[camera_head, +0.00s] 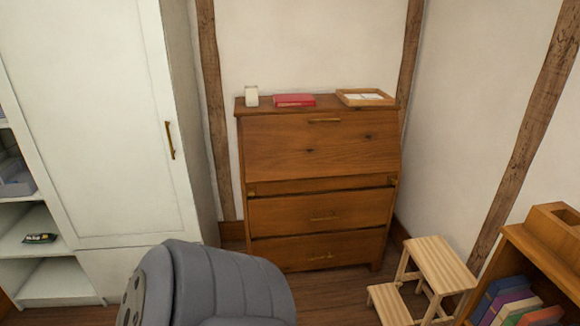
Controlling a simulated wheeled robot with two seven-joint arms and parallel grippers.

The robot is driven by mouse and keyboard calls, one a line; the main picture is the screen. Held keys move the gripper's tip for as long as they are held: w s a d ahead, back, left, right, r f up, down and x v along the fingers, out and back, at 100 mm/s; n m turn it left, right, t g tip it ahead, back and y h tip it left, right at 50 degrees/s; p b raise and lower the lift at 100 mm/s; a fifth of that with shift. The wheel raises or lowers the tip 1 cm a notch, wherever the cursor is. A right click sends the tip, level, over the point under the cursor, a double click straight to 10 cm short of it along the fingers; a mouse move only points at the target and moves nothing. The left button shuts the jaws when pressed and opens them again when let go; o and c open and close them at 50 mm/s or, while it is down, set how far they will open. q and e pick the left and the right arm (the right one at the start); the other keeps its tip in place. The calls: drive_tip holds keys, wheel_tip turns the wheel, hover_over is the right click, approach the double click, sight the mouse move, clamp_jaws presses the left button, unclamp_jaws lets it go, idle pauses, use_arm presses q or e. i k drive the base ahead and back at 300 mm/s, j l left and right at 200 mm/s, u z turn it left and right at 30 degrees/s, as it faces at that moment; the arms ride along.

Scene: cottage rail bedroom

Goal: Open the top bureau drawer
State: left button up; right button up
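The wooden bureau (322,186) stands against the back wall, with its sloped front panel (322,146) shut. Below the panel and a narrow rail are two drawers. Neither of my grippers is in view, and nothing touches the bureau's front.
A wooden step stool (437,263) stands right of the bureau, near a low bookcase (531,256). A white wardrobe (110,130) is at left. A white jar (251,96), red book (294,100) and wooden tray (343,98) sit on the bureau. A grey rounded form hides floor in front.

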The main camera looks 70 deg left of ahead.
sight(294, 214)
drive_tip(key=u, duration=1.8)
